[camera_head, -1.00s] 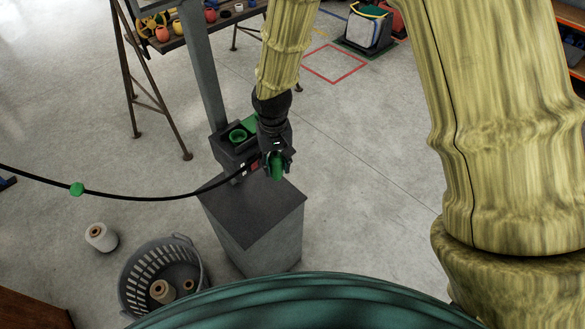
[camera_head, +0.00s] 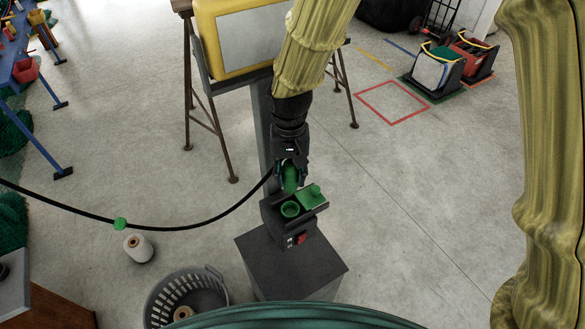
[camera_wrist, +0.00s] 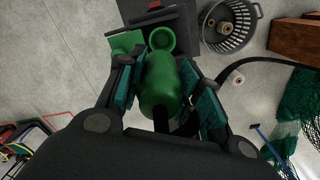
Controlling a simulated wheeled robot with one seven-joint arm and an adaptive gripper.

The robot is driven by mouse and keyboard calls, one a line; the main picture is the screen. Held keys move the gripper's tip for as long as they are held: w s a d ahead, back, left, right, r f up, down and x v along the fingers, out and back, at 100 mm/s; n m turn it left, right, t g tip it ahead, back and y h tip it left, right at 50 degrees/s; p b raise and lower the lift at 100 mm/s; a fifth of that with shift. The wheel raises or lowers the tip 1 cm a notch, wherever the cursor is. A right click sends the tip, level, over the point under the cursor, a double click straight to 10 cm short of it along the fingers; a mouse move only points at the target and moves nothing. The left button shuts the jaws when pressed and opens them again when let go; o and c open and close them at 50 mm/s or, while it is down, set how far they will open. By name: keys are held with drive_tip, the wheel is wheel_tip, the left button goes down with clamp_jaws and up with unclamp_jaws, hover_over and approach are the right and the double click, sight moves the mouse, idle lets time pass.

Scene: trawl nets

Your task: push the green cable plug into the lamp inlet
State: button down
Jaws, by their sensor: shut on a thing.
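My gripper (camera_head: 290,172) is shut on the green cable plug (camera_head: 291,179), with the black cable (camera_head: 190,228) trailing off to the left. The plug (camera_wrist: 161,88) also shows between both fingers in the wrist view. The lamp inlet (camera_head: 290,210) is a round green socket with a dark opening on top of a dark box; its square green cap (camera_head: 313,196) stands open at the right. The plug is just behind the inlet in the head view. In the wrist view its far end is close to the inlet ring (camera_wrist: 162,38); I cannot tell whether they touch.
A yellow-framed panel (camera_head: 245,42) is behind. A grey basket (camera_head: 188,298) and a white spool (camera_head: 138,247) are at left.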

sight(290, 192)
drive_tip(key=shift+s+f+b, duration=0.15)
drive_tip(key=shift+s+b, duration=0.3)
drive_tip(key=shift+s, duration=0.75)
drive_tip(key=shift+f, duration=0.15)
drive_tip(key=w+f+b, duration=0.1)
drive_tip(key=w+f, duration=0.1)
drive_tip(key=f, duration=0.1)
drive_tip(key=shift+w+b, duration=0.1)
drive_tip(key=shift+b, duration=0.25)
drive_tip(key=shift+f, duration=0.2)
drive_tip(key=shift+s+f+b, duration=0.3)
drive_tip(key=shift+s+b, duration=0.35)
drive_tip(key=shift+s, duration=0.05)
drive_tip(key=shift+f, duration=0.25)
drive_tip(key=shift+w+f+b, duration=0.4)
drive_tip(key=shift+f, duration=0.65)
drive_tip(key=shift+s+f+b, duration=0.2)
drive_tip(key=shift+s+b, duration=0.05)
drive_tip(key=shift+b, duration=0.05)
drive_tip(key=shift+w+f, duration=0.15)
drive_tip(key=shift+f, duration=0.05)
